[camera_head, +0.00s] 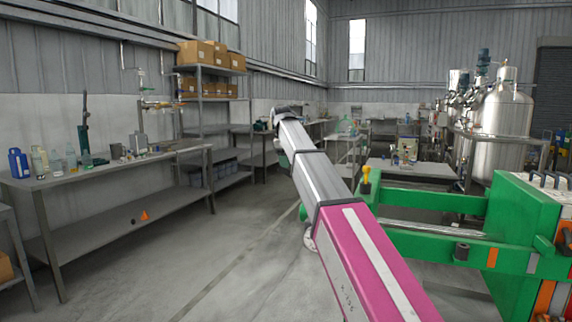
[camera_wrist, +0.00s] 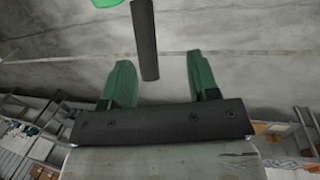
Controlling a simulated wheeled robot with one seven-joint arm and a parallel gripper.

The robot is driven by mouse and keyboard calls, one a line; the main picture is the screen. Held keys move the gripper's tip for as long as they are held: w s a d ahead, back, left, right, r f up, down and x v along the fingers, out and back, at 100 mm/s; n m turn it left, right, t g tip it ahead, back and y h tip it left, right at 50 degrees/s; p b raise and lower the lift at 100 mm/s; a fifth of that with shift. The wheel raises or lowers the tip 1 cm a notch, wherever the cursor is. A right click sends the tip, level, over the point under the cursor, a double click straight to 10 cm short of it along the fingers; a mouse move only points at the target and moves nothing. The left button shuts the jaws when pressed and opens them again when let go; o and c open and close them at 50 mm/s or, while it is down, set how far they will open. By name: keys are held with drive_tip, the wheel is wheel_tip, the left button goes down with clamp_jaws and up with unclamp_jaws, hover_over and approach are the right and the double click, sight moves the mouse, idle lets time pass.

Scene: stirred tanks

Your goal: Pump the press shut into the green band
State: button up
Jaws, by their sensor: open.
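The green press (camera_head: 530,225) stands at the right in the head view, cut off by the frame edge. Its long green rails (camera_head: 430,245) run left towards my arm. No gauge with a green band can be made out. In the wrist view my gripper (camera_wrist: 159,68) is open, with two green fingers spread apart. A dark bar (camera_wrist: 146,38), possibly the pump handle, comes down from the top and its lower end appears between the fingertips. I cannot tell whether it lies within their reach. A bright green part (camera_wrist: 108,3) shows at the top edge.
A long workbench (camera_head: 110,175) with bottles and glassware is at the left. Shelves with cardboard boxes (camera_head: 195,52) stand behind it. Steel tanks (camera_head: 505,108) are at the back right. The grey floor (camera_head: 215,255) between bench and arm is clear.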

drive_tip(key=shift+s+d+r, duration=0.2)
drive_tip(key=shift+r, duration=0.5)
drive_tip(key=shift+s+d+r, duration=0.25)
drive_tip(key=shift+r, duration=0.4)
drive_tip(key=shift+s+d+r, duration=0.2)
drive_tip(key=shift+r, duration=0.5)
